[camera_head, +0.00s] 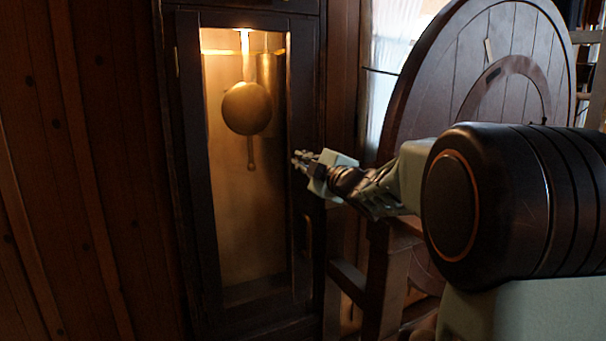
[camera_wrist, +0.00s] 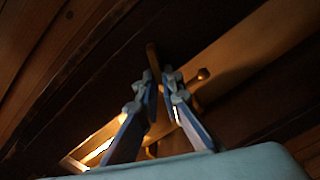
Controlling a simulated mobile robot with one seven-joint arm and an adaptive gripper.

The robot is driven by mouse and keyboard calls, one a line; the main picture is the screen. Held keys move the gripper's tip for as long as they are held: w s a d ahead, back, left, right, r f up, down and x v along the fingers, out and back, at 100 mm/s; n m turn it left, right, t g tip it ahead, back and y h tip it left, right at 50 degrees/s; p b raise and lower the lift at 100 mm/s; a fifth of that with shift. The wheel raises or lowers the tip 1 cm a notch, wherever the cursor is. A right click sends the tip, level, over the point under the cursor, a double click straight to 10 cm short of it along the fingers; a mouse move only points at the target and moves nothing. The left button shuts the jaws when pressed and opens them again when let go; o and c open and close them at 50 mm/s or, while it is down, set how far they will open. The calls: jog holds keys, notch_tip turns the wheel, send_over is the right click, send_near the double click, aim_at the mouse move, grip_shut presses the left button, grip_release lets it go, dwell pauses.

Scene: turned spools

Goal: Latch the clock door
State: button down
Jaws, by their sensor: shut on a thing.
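The clock door (camera_head: 305,120) is a dark wooden frame around a tall pane, on a tall dark clock case. It looks closed or nearly so; I cannot tell whether it is latched. My gripper (camera_head: 298,160) is at the door's right stile, at about mid height. In the wrist view my gripper (camera_wrist: 160,82) has its two fingertips close together, shut on a small brass latch piece (camera_wrist: 152,56). The fingers hide much of this piece.
A round brass pendulum (camera_head: 247,108) hangs behind the lit pane. A large round wooden tabletop (camera_head: 420,75) stands tilted up at the right, close behind my arm. A wooden plank wall (camera_head: 90,170) is at the left.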

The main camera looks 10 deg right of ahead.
jog(key=n+b, duration=0.2)
jog(key=f+n+b, duration=0.1)
jog(key=n+b, duration=0.1)
jog(key=shift+a+n, duration=0.1)
jog(key=shift+n, duration=0.3)
jog(key=shift+r, duration=0.1)
dwell(0.3)
jog(key=c, duration=2.1)
grip_release()
